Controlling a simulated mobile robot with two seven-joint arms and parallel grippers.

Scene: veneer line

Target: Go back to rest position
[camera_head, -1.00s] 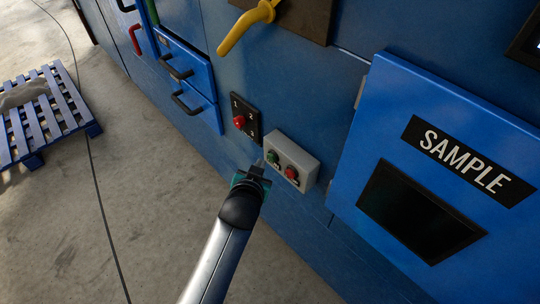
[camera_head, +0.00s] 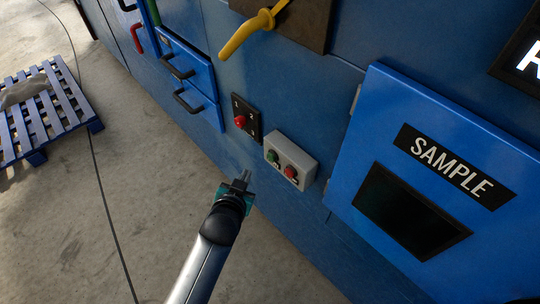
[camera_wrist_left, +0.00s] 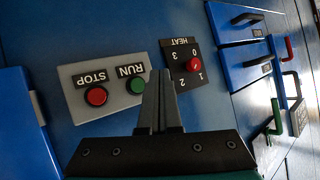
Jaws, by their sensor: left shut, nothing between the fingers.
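My left gripper (camera_head: 243,177) is shut and empty, in front of the blue machine and below the control box. In the left wrist view its closed fingers (camera_wrist_left: 155,98) point at the panel between the green RUN button and the HEAT switch. The grey control box (camera_head: 291,160) carries a green RUN button (camera_head: 272,156) and a red STOP button (camera_head: 290,172). It also shows in the left wrist view (camera_wrist_left: 72,79). The gripper stands apart from the box in the head view. My right gripper is not in view.
A black HEAT plate with a red knob (camera_head: 240,121) sits beside the box. A blue SAMPLE cabinet (camera_head: 352,195) juts out on the right. A yellow lever (camera_head: 240,35) and black drawer handles (camera_head: 186,103) stick out above. A blue pallet (camera_head: 60,110) lies on open concrete floor at left.

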